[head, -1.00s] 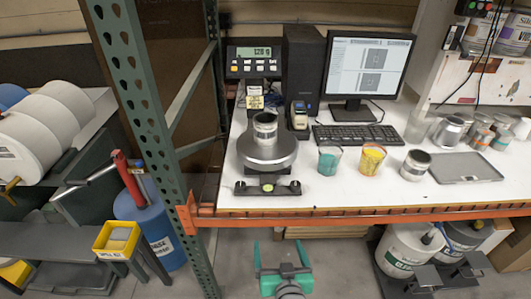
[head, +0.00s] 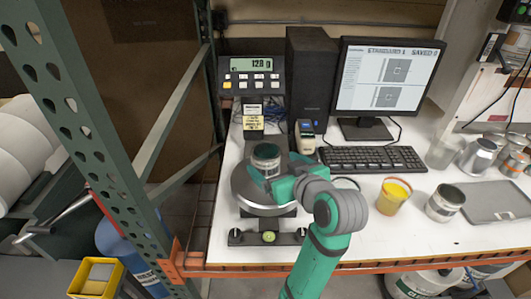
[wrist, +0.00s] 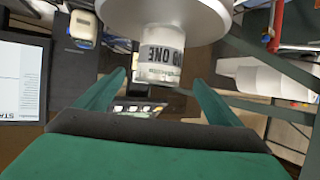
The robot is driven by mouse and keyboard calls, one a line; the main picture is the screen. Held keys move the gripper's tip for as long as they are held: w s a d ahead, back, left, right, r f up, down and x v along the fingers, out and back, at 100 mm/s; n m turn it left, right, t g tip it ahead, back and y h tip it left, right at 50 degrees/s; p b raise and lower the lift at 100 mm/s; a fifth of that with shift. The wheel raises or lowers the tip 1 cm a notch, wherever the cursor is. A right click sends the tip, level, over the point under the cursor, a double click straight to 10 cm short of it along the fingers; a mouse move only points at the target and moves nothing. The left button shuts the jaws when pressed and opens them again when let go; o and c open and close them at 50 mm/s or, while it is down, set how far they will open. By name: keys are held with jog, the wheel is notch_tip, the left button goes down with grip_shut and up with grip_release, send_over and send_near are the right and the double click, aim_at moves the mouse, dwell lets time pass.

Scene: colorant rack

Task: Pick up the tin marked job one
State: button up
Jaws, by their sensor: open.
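The tin (head: 265,155) is a small grey can with a pale label, standing upright on the round metal scale pan (head: 245,196). In the wrist view, which is upside down, the tin (wrist: 160,58) shows dark lettering ending in "ONE". My gripper (head: 274,171) is at the tin's near side in the head view and hides its lower part. In the wrist view my gripper (wrist: 159,80) is open, with one green finger to each side of the tin and gaps between; I see no grip on it.
The scale display (head: 251,76) stands behind the pan. Right of my arm are a yellow cup (head: 393,198), a grey can (head: 445,204) and a tray (head: 497,203). A keyboard (head: 371,159) and monitor (head: 388,78) stand behind. A green rack post (head: 88,130) rises at left.

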aim_at(260, 152)
jog(key=x, duration=0.4)
jog(key=shift+w+r, duration=0.1)
jog(key=shift+w, duration=0.3)
jog(key=shift+x, duration=3.25)
jog(key=c, duration=1.3)
jog(key=shift+o, duration=0.2)
jog(key=shift+s, duration=0.1)
jog(key=shift+r, duration=0.1)
